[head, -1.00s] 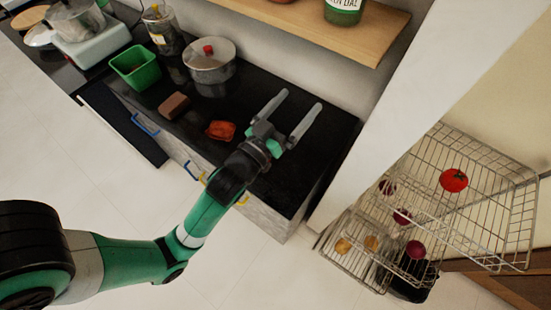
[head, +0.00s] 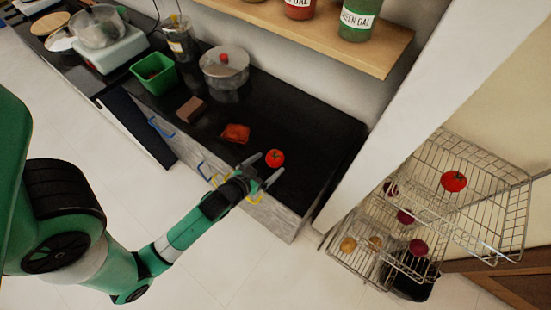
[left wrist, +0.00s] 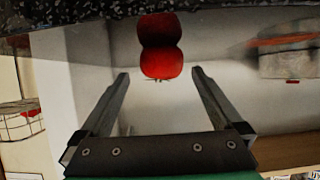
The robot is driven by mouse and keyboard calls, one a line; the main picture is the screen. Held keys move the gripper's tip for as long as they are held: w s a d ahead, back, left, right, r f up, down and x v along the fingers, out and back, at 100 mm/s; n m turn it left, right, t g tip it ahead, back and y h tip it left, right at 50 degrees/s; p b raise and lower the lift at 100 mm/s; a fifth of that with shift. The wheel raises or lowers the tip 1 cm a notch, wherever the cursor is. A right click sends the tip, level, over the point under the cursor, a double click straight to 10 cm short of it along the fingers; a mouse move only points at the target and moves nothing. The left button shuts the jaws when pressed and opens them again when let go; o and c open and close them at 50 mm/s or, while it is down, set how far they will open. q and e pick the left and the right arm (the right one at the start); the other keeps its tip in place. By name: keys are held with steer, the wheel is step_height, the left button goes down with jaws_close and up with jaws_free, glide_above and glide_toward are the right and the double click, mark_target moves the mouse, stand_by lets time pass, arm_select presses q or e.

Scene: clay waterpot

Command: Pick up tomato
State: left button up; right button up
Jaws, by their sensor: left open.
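A red tomato (head: 275,158) sits on the black counter near its front edge, in the head view. My left gripper (head: 268,164) is open and empty at the counter's front edge, with its fingers pointing at the tomato. In the left wrist view, which looks upside down, the tomato (left wrist: 162,62) appears centred between the fingers, slightly beyond the tips. A red shape joined above it looks like its reflection in the dark counter. I cannot tell whether a finger touches it. A second tomato (head: 454,181) lies in the wire rack at the right. My right gripper is not in view.
An orange-red piece (head: 236,133), a brown block (head: 192,109), a lidded pot (head: 224,70) and a green bin (head: 153,75) stand on the counter (head: 325,142). A wooden shelf (head: 310,35) with jars overhangs behind. Drawer handles jut from the front.

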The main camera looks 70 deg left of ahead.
mark_target(271, 161)
arm_select(q)
steer(key=shift+b+x, duration=0.9)
steer(key=shift+x, duration=1.8)
steer(key=shift+s+a, duration=0.15)
steer(key=shift+c, duration=0.3)
steer(key=c, duration=1.2)
